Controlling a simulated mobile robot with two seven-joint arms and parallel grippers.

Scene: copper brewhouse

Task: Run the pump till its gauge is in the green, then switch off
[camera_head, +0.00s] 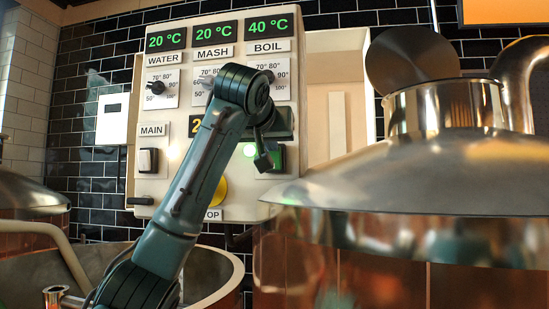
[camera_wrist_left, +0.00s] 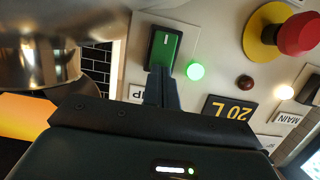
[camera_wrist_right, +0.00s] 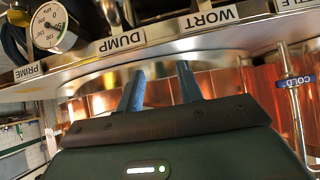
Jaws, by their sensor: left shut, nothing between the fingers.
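The control panel (camera_head: 220,100) hangs on the tiled wall. My left gripper (camera_head: 265,163) is shut and empty at the panel's lower right, by a green rocker switch (camera_head: 278,158). In the left wrist view its fingertips (camera_wrist_left: 160,72) are at the edge of the green rocker (camera_wrist_left: 165,47); I cannot tell whether they touch. The label below is partly hidden by the fingers. A green lamp (camera_wrist_left: 195,71) beside the rocker is lit. A round gauge (camera_wrist_right: 47,27) shows in the right wrist view, near the label PRIME; its needle is too small to read surely. My right gripper (camera_wrist_right: 160,78) is open and empty.
A red stop button on a yellow base (camera_wrist_left: 299,33), a dark red lamp (camera_wrist_left: 245,82) and a glowing white lamp (camera_wrist_left: 284,92) are on the panel. A copper kettle (camera_head: 420,180) fills the right.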

